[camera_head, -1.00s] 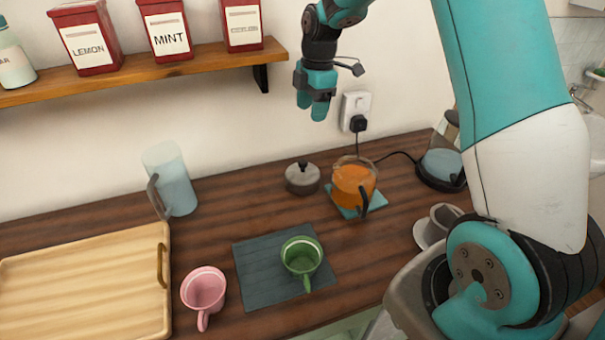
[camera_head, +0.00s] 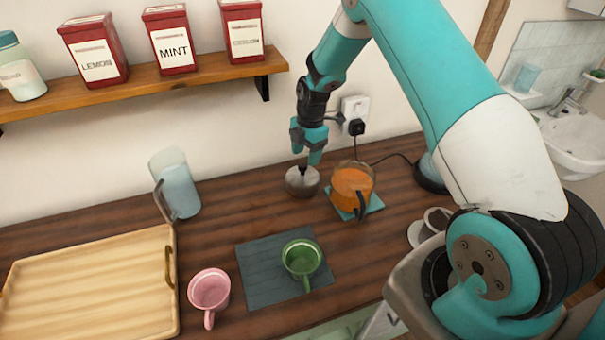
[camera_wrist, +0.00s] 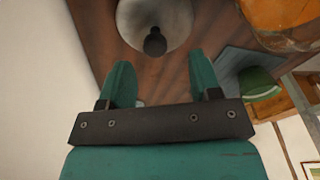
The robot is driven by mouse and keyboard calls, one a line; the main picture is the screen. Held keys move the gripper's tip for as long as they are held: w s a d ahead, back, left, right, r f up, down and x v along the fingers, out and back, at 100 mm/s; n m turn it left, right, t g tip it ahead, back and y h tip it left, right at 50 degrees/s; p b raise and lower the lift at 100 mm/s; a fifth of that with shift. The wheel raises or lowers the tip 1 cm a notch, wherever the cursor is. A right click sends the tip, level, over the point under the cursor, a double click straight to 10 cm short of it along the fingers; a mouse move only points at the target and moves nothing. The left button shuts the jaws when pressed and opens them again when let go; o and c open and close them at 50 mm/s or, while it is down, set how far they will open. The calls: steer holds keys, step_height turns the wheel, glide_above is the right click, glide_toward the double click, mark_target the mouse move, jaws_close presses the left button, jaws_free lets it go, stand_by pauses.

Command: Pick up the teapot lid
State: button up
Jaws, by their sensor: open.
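The teapot lid (camera_head: 302,182) is a grey disc with a dark knob, lying on the wooden counter near the wall. It also shows in the wrist view (camera_wrist: 170,17), with its black knob (camera_wrist: 154,42) just beyond the fingertips. My gripper (camera_head: 308,160) is open and points down just above the lid. In the wrist view my gripper (camera_wrist: 160,75) has its two teal fingers apart, with nothing between them. The glass teapot (camera_head: 352,184) with orange tea stands right of the lid on a teal mat. In the head view the fingertips partly cover the knob.
A glass pitcher (camera_head: 176,185) stands to the left. A green cup (camera_head: 302,258) sits on a dark mat (camera_head: 262,275), beside a pink cup (camera_head: 209,290) and a wooden tray (camera_head: 90,285). A shelf (camera_head: 190,83) with tins hangs above, left of my arm.

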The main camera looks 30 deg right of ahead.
mark_target(303, 165)
steer(key=shift+w+a+f+p, duration=0.1)
steer(key=shift+a+f+p, duration=0.1)
steer(key=shift+f+p, duration=0.8)
steer(key=shift+w+a+f+p, duration=0.1)
steer(key=shift+a+f+p, duration=0.2)
steer(key=shift+f, duration=1.2)
steer(key=shift+d, duration=0.1)
steer(key=shift+c, duration=0.3)
jaws_close()
